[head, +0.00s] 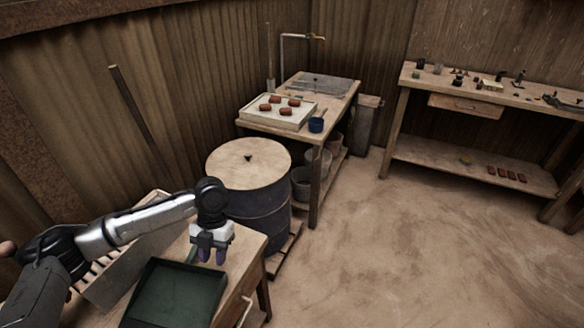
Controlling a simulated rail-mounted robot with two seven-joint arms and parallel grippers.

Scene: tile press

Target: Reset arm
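My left arm reaches in from the left of the head view. Its gripper (209,256) points down above the near wooden table (246,254), by the far right corner of a dark green tray (175,292). Two purplish fingertips show with a small gap between them and nothing visible in it. My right gripper does not show.
A barrel (255,205) with a wooden lid stands behind the near table. A workbench (485,90) with small tools stands back right. The floor (400,250) is clear.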

